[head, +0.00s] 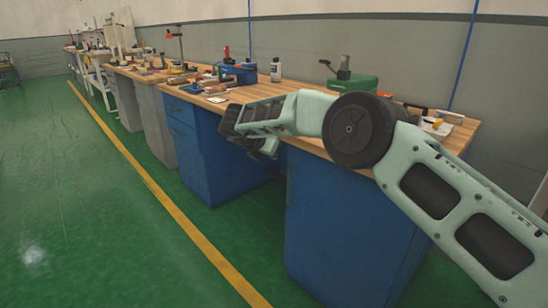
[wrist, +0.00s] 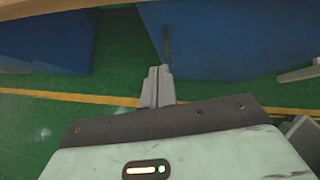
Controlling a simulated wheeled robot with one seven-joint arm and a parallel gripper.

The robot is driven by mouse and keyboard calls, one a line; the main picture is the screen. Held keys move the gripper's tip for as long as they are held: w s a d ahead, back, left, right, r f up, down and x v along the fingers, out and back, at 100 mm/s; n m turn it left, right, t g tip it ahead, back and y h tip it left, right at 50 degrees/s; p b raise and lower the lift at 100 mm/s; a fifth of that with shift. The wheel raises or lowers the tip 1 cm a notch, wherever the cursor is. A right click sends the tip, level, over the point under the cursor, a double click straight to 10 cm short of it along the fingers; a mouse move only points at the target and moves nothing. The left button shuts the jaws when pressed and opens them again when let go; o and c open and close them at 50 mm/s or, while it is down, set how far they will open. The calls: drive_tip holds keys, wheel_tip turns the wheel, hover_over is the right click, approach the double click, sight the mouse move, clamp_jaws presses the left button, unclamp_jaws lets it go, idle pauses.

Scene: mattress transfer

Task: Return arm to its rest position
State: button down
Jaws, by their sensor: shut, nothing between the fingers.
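My arm reaches in from the right of the head view, pale green with dark panels and a round black joint. It is bent in front of the workbench. My gripper (wrist: 158,85) shows in the wrist view as two grey fingers pressed together with nothing between them. In the head view the arm's end is by the front edge of the wooden bench top (head: 299,146), and the fingers are hard to make out there.
Blue cabinets (head: 345,230) stand under the bench, with a gap between them. Green floor (head: 75,200) with a yellow line (head: 160,193) is clear at left.

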drive_tip(key=s+a+r+n+t+y, duration=0.3)
drive_tip(key=a+r+n, duration=0.35)
drive_tip(key=r, duration=0.25)
drive_tip(key=s+a+r+n+t+y, duration=0.25)
drive_tip(key=a+r+n, duration=0.25)
drive_tip(key=r+n, duration=0.35)
drive_tip(key=s+a+r+n+g+y, duration=0.1)
drive_tip(key=s+a+n+y, duration=0.1)
drive_tip(key=s+n+y, duration=0.35)
drive_tip(key=s+a+r+n+g+y, duration=0.1)
drive_tip(key=s+a+n+g+y, duration=0.1)
drive_tip(key=s+n, duration=0.65)
drive_tip(key=s+d+f+n+g, duration=0.3)
drive_tip(key=s+n, duration=0.3)
drive_tip(key=s, duration=0.2)
drive_tip(key=s+d+f+n+g, duration=0.2)
drive_tip(key=s+d+f+n, duration=0.1)
drive_tip(key=s+n, duration=0.4)
drive_tip(key=s+d+f+n+g+h, duration=0.2)
drive_tip(key=s+d+f+n+h, duration=0.15)
drive_tip(key=s+d, duration=0.55)
drive_tip(key=s+d+f+n+g+h, duration=0.3)
drive_tip(key=s+d+f+n, duration=0.2)
drive_tip(key=s+d, duration=0.45)
wheel_tip(320, 180, up, 19)
drive_tip(key=d+p, duration=0.1)
drive_tip(key=p, duration=1.9)
drive_tip(key=shift+r, duration=0.2)
